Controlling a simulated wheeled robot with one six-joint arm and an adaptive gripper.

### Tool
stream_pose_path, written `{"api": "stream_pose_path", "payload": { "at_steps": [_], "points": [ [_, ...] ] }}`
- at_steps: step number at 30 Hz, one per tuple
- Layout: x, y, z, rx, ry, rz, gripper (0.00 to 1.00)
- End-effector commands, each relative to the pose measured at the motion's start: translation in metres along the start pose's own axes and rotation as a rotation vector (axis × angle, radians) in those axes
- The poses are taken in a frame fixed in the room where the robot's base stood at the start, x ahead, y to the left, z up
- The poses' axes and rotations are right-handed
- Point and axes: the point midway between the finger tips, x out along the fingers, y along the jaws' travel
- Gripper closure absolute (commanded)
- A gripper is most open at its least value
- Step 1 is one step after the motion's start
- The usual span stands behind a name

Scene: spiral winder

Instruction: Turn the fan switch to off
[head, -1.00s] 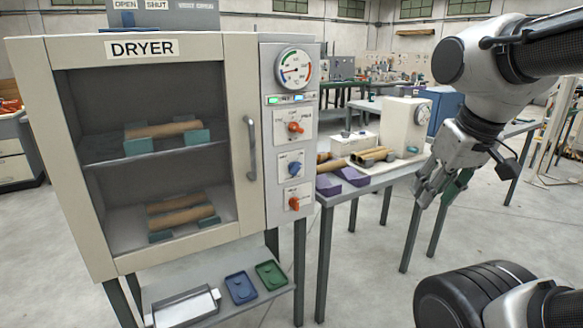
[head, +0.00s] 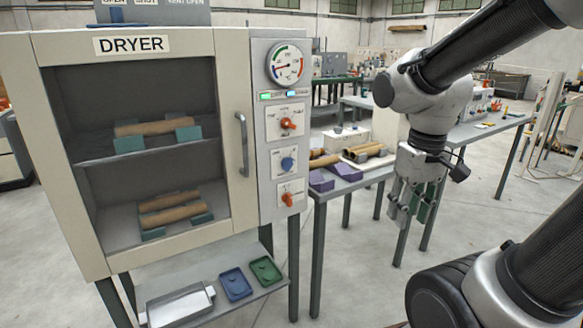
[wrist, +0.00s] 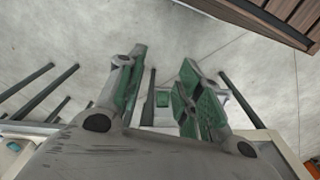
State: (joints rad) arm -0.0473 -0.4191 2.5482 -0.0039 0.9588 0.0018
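The dryer's control panel (head: 277,222) is at the right of the dryer in the head view. It has an orange knob (head: 288,124) at the top, a blue knob (head: 288,164) in the middle and an orange knob (head: 287,199) at the bottom. Their labels are too small to read, so I cannot tell which is the fan switch or its setting. My gripper (head: 408,214) hangs pointing down, to the right of the panel and apart from it. In the wrist view its green-padded fingers (wrist: 157,78) are spread with nothing between them.
The dryer door (head: 230,130) is closed, with a vertical handle (head: 242,145); tubes lie inside. A gauge (head: 286,65) sits above the knobs. A table with brown tubes (head: 365,152) and purple blocks (head: 321,180) stands behind, right of the panel. A low shelf holds trays (head: 236,284).

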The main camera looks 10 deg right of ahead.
Motion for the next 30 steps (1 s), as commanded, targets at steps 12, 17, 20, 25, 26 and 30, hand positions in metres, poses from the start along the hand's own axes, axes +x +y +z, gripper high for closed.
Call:
{"api": "stream_pose_path", "payload": {
  "at_steps": [12,17,20,25,26,30],
  "points": [
    [0.175,-0.022,-0.13,0.012,0.095,0.001,0.64],
    [0.237,-0.044,-0.196,0.075,0.336,-0.074,0.64],
    [0.253,-0.06,-0.235,0.128,0.518,-0.155,0.64],
    [0.223,-0.083,-0.298,0.229,0.877,-0.354,0.64],
    [0.209,-0.086,-0.307,0.245,0.943,-0.395,0.64],
    [0.141,-0.095,-0.336,0.3,1.2,-0.572,0.64]
  ]
}}
